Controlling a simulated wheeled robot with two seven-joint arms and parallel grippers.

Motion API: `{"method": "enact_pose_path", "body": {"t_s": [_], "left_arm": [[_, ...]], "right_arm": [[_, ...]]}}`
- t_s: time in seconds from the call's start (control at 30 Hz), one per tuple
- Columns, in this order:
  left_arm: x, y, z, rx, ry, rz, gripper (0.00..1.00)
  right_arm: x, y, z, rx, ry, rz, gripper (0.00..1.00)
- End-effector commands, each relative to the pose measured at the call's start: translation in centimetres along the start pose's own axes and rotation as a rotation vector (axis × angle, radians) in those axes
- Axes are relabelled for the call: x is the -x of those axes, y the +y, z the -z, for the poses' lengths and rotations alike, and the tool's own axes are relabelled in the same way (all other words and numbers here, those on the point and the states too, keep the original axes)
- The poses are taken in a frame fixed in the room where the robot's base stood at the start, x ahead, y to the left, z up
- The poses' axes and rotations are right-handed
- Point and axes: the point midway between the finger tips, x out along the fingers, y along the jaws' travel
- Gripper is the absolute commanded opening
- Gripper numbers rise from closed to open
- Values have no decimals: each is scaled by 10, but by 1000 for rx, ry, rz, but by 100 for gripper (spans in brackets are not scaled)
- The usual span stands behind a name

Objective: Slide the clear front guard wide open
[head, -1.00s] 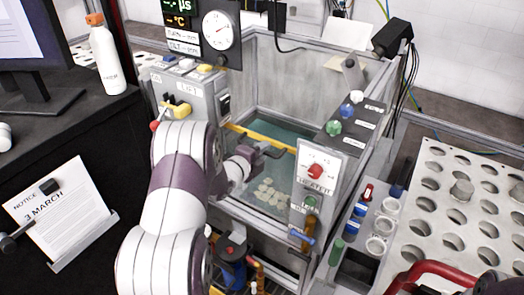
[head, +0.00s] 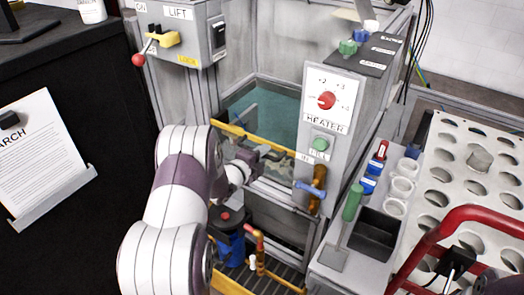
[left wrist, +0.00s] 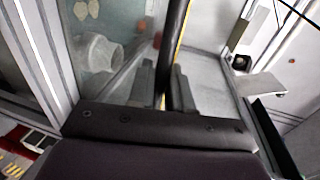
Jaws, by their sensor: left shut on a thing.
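The clear front guard has a yellow top edge (head: 230,130) that crosses the front of the water tank (head: 265,110). The edge sits low, below the heater panel's red knob, and the tank opening above it is uncovered. My left gripper (head: 272,157) is at this edge, near its right end. In the left wrist view its fingers (left wrist: 163,88) are shut around a dark bar (left wrist: 175,40), the guard's handle, which runs beside a yellow strip. My arm hides part of the guard's left side. My right gripper is not in view.
The heater panel (head: 325,105) stands just right of the guard, with a blue-handled valve (head: 311,188) below it. A lift box (head: 180,32) with a red-knobbed lever is upper left. Pipes (head: 258,250) stand below. A perforated rack (head: 470,170) and red tube handle (head: 425,240) are right.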

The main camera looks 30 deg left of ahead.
Motion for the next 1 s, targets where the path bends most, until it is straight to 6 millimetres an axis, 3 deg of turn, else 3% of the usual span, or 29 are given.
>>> {"method": "enact_pose_path", "body": {"t_s": [0.03, 0.33, 0.6, 1.0], "left_arm": [[-6, 29, 0, 1, 1, -4, 0], [-18, 85, 0, 0, 1, -2, 0], [-21, 100, 0, 0, 1, -1, 0], [-21, 100, 0, -1, 1, 0, 0]], "right_arm": [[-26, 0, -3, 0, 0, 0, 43], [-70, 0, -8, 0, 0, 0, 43], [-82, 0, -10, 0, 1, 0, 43], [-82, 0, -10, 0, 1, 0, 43]]}}
